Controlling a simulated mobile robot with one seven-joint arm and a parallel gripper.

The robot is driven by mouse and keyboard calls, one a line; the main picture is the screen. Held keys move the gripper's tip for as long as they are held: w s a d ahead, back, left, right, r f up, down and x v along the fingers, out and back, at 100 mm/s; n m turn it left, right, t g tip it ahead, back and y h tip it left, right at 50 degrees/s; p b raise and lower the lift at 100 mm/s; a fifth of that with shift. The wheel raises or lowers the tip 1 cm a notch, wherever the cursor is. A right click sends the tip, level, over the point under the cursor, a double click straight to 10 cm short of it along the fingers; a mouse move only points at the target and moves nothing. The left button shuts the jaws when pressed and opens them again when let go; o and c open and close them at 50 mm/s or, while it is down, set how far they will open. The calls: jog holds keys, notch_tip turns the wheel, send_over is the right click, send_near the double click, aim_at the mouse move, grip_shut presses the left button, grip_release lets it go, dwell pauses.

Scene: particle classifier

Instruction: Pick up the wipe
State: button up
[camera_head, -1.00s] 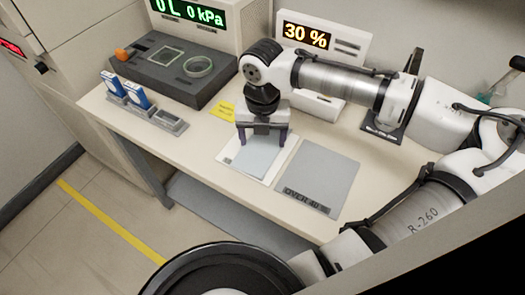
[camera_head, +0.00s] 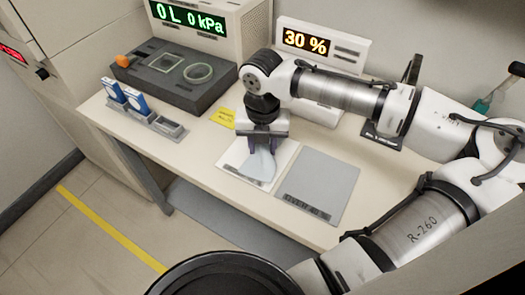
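The wipe (camera_head: 262,167) is a pale blue-white sheet over a white pad (camera_head: 235,158) on the bench. It is bunched and drawn up between the fingers of my gripper (camera_head: 261,147). My gripper points down from above and its dark fingers have come together on the top of the wipe. The lower part of the wipe hangs or rests over the pad; I cannot tell whether it still touches it.
A grey mat (camera_head: 318,186) lies right of the pad. A yellow note (camera_head: 223,117) is behind left. A dark grey block (camera_head: 175,76) with an orange knob and a rack of blue-white boxes (camera_head: 137,102) stand left. A 30 % display (camera_head: 307,41) stands behind.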

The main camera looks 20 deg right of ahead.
jog(key=shift+f, duration=0.1)
grip_shut()
notch_tip(320, 180, up, 12)
jog(key=p, duration=1.2)
